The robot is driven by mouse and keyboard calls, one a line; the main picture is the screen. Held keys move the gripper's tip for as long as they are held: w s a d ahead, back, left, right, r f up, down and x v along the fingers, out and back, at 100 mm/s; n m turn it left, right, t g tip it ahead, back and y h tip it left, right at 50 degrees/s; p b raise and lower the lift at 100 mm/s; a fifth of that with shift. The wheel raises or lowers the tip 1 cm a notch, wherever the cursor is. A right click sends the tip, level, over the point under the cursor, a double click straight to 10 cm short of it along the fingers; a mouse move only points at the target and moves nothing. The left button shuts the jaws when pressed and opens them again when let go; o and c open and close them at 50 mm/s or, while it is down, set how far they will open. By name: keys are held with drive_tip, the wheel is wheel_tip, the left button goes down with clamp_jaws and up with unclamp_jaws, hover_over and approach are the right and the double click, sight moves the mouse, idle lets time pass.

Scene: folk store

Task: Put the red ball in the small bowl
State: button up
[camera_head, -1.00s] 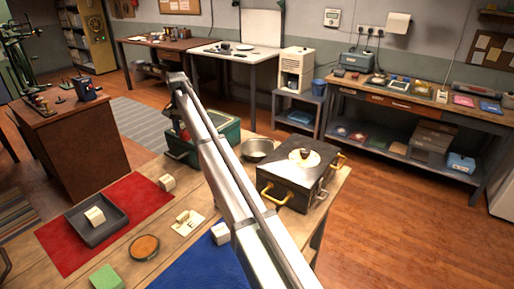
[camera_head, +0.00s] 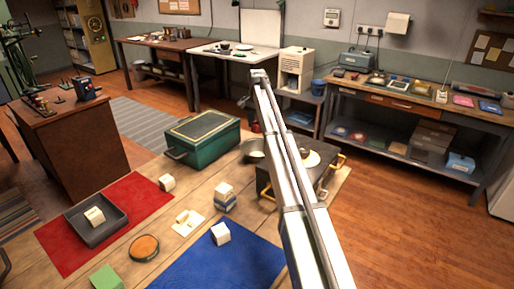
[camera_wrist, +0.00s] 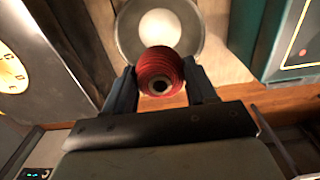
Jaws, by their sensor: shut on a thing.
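The red ball (camera_wrist: 161,64), ribbed with a dark hole on the side facing me, is between the fingers of my gripper (camera_wrist: 160,76) in the wrist view. My gripper is shut on it. The small bowl (camera_wrist: 128,32) is a round grey metal bowl just beyond the ball, which overlaps its near rim in the wrist view. I cannot tell how high the ball is above it. In the head view the bowl (camera_head: 249,150) stands between the green box and the black box, partly hidden by my arm. My gripper is mostly hidden there behind the arm.
A green box (camera_head: 203,140) stands left of the bowl, and a black box (camera_head: 268,178) with brass handles stands right of it. White blocks, a grey tray (camera_head: 105,233) and a round orange-topped object (camera_head: 145,247) lie nearer. The blue mat (camera_head: 232,265) is mostly bare.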

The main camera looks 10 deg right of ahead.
approach(257, 148)
drive_tip(key=s+f, duration=0.1)
drive_tip(key=f, duration=0.1)
drive_tip(key=s+f, duration=0.2)
drive_tip(key=s+a+f, duration=0.1)
drive_tip(key=s+f, duration=0.1)
drive_tip(key=shift+f, duration=0.35)
drive_tip(key=shift+f, duration=0.15)
drive_tip(key=o, duration=1)
wheel_tip(257, 148, up, 12)
drive_tip(key=shift+r, duration=0.2)
drive_tip(key=shift+d, duration=0.1)
